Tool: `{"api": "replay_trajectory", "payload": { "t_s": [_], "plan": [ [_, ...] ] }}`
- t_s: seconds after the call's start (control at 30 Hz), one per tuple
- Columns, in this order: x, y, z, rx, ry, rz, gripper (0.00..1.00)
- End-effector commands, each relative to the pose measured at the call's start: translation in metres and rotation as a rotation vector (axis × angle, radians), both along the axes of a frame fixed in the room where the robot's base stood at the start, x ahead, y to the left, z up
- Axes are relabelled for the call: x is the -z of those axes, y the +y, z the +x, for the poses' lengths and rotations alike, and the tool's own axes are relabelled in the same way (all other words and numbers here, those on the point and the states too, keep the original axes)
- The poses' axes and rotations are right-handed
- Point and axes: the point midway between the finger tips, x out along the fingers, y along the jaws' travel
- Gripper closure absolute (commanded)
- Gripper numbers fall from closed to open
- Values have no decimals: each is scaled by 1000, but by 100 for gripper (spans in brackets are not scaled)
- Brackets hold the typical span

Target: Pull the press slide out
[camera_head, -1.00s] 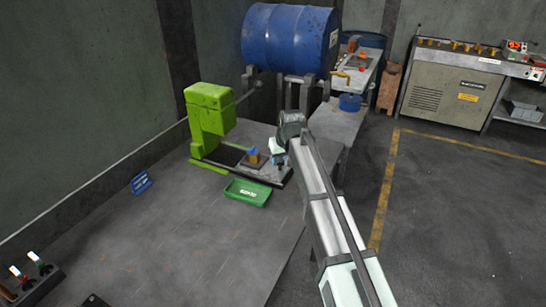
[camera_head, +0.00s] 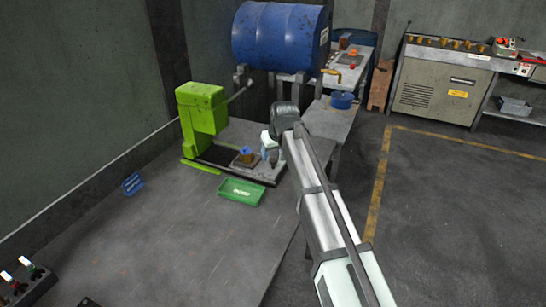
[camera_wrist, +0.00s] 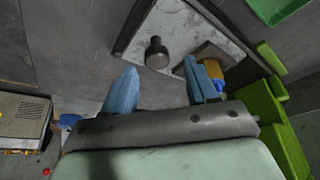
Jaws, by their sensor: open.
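The green press (camera_head: 203,118) stands at the back of the bench. Its flat grey slide (camera_head: 262,172) extends from it to the right, and a brown block with a blue piece (camera_head: 245,152) sits on it. In the wrist view, the slide plate (camera_wrist: 178,22) carries an upright round knob (camera_wrist: 157,52). My gripper (camera_head: 269,156) is at the slide's right part, beside the block. In the wrist view, the blue fingers of my gripper (camera_wrist: 160,72) are open and empty, and the knob appears ahead between them. I cannot tell whether a finger touches anything.
A green tray (camera_head: 241,192) lies just in front of the slide. A small blue sign (camera_head: 133,184) is at the left. A blue drum (camera_head: 280,38) is behind the press. The bench (camera_head: 185,235) in front is largely clear.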

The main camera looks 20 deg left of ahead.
Motion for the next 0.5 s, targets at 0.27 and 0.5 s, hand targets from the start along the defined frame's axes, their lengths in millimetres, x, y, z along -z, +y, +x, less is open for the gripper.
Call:
{"api": "replay_trajectory", "payload": {
  "t_s": [0.27,0.5],
  "plan": [
    [-48,-14,-14,0,-2,2,43],
    [-82,-24,-24,0,-1,1,43]
  ]
}}
